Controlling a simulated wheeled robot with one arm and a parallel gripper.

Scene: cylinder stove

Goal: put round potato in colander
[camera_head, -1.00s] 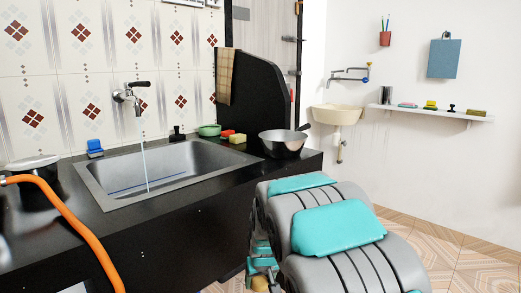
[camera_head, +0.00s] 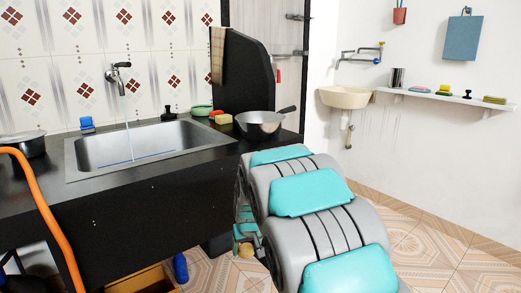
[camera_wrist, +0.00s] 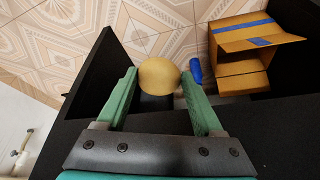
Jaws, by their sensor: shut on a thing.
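The round potato (camera_wrist: 159,74) is pale yellow-brown and sits between the green fingertips of my gripper (camera_wrist: 160,80) in the wrist view. The fingers are shut on it. In the head view the potato (camera_head: 246,251) shows small under my gripper (camera_head: 246,242), low in front of the dark counter and below its top. My grey and turquoise arm hides part of that area. A metal vessel with a dark handle (camera_head: 259,124) stands at the counter's right end. I cannot tell surely which is the colander.
The sink (camera_head: 140,150) has a running tap (camera_head: 118,76). A dark pot (camera_head: 28,146) and an orange hose (camera_head: 45,215) are at left. An open cardboard box (camera_wrist: 243,82) and a blue object (camera_wrist: 196,70) are low by the counter.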

